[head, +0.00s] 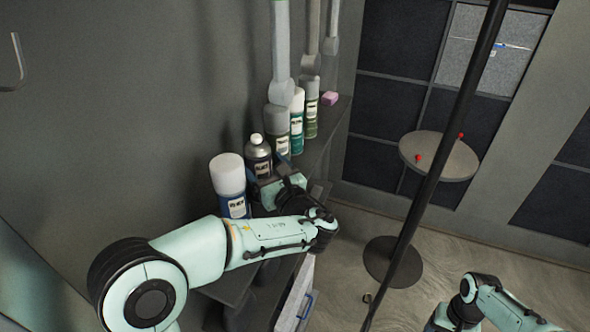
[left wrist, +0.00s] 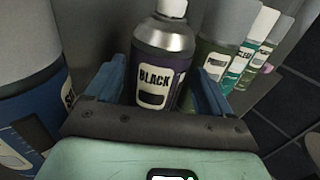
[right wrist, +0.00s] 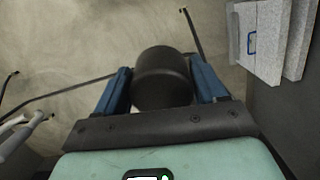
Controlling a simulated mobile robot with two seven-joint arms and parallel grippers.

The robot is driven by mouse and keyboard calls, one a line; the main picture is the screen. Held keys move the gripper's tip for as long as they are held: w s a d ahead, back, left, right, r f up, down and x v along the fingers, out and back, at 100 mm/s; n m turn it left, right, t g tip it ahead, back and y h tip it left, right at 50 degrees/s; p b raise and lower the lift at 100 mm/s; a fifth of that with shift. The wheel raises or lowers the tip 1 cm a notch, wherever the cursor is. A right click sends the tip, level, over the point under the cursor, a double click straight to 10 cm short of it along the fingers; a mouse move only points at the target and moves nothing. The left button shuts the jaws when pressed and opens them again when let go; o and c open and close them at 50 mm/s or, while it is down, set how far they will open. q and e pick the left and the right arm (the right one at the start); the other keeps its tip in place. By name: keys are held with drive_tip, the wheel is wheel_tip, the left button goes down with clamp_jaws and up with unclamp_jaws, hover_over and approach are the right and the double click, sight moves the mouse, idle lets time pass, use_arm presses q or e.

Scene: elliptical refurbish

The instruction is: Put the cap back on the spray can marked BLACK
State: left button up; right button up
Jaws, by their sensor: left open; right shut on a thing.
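The spray can marked BLACK (left wrist: 158,78) stands upright between the spread blue fingers of my left gripper (left wrist: 158,92). Its silver shoulder and pale nozzle are bare. In the head view the can (head: 258,155) is on the shelf, with my left gripper (head: 268,188) at its front, low on its body. The left fingers are open, with gaps beside the can. My right gripper (right wrist: 165,88) is shut on a black cap (right wrist: 163,75), held over the floor away from the shelf. The cap cannot be made out in the head view.
A blue can with a white cap (head: 228,175) stands close left of the BLACK can. Several capped cans (head: 297,120) and a pink block (head: 329,98) are farther along the shelf (head: 318,150). A dark pole (head: 432,165) and a round table (head: 440,165) stand right of the shelf.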

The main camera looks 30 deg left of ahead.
use_arm(q)
drive_tip(key=x, duration=0.4)
drive_tip(key=shift+a+p, duration=0.2)
drive_tip(key=shift+p, duration=0.15)
use_arm(e)
drive_tip(key=shift+w+r, duration=0.3)
drive_tip(key=shift+r, duration=0.4)
drive_tip(key=shift+s, duration=0.1)
use_arm(q)
drive_tip(key=c, duration=1.2)
drive_tip(key=shift+r, duration=0.15)
